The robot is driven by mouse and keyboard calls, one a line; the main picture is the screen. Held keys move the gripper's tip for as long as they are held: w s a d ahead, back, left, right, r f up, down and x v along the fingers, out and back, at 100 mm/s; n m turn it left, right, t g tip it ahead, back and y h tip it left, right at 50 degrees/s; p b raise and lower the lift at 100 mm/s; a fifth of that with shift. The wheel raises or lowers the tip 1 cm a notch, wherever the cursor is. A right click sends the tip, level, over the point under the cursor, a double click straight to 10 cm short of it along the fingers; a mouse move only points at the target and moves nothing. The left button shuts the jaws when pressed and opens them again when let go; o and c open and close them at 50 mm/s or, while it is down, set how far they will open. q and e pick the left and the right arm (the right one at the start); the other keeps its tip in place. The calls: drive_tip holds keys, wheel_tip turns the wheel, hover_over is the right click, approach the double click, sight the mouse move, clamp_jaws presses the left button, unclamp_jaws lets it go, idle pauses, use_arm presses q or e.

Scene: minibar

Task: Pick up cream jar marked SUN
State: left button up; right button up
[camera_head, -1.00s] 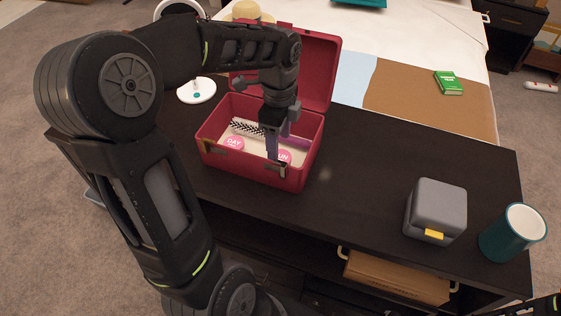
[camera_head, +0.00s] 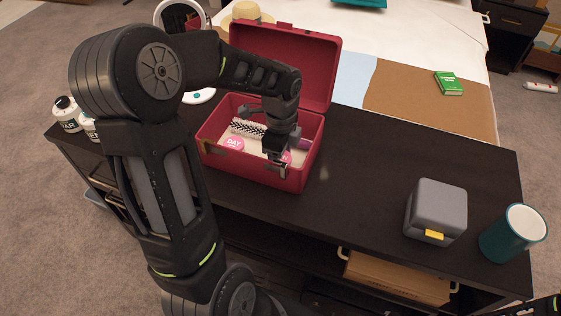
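The red case (camera_head: 250,170) stands open on the dark table, its lid tilted back. Inside, a jar with a pink lid marked DAY (camera_head: 235,144) is at the left. A second pink-lidded jar (camera_head: 287,157), marked SUN in the earlier view, is at the right front, now mostly hidden by my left gripper. My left gripper (camera_head: 279,168) points down into the case, right at this jar by the front wall. Its fingers are largely hidden, so I cannot tell how far apart they are or whether they touch the jar. My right gripper is out of view.
A patterned strip (camera_head: 248,128) lies inside the case. A grey box (camera_head: 436,211) and a teal mug (camera_head: 513,232) stand at the table's right. White bottles (camera_head: 68,113) and a round mirror (camera_head: 182,17) are at the left.

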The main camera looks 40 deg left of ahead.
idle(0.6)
use_arm(q)
drive_tip(key=c, duration=1.2)
